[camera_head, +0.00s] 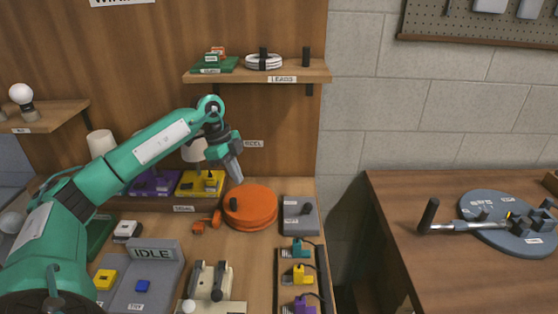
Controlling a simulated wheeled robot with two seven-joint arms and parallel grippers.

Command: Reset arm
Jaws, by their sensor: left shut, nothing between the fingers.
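My left arm comes in from the left of the head view, bent at a joint near the upper shelf. Its gripper (235,172) points down and is shut and empty. The fingertips are above the back edge of the orange round reel (250,208), apart from it as far as I can tell. My right gripper does not show in this view.
A shelf labelled LEADS (285,77) hangs behind the gripper. Yellow (200,184) and purple (153,183) blocks stand at the back. An IDLE tray (155,270), a grey box (299,215) and a connector rack (301,275) fill the table. A gap separates the right table (440,260).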

